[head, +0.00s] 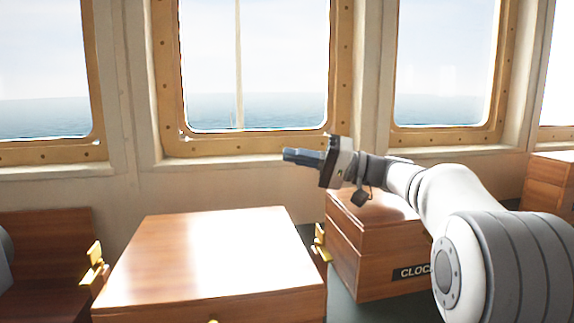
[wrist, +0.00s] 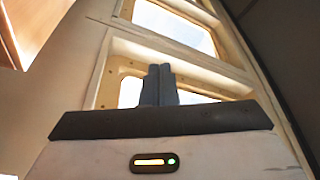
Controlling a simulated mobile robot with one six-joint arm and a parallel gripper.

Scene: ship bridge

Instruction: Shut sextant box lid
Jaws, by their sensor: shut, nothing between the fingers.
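A wide wooden box with a flat, glossy lid (head: 215,255) stands at the front centre of the head view. Its lid lies level and looks down; its lower front is cut off by the picture edge, and no label shows, so I cannot tell for certain that it is the sextant box. My gripper (head: 288,155) is above and behind this box's right rear corner, apart from it, fingers pointing left. In the wrist view my gripper (wrist: 158,70) has its fingers together, with nothing between them.
A wooden box marked "CLOC…" (head: 372,250) stands right, under my arm. Brass fittings (head: 95,265) flank the centre box. A dark wooden panel (head: 45,250) stands at left. Another wooden box (head: 550,185) is far right. Windows line the back wall; the air above the centre box is clear.

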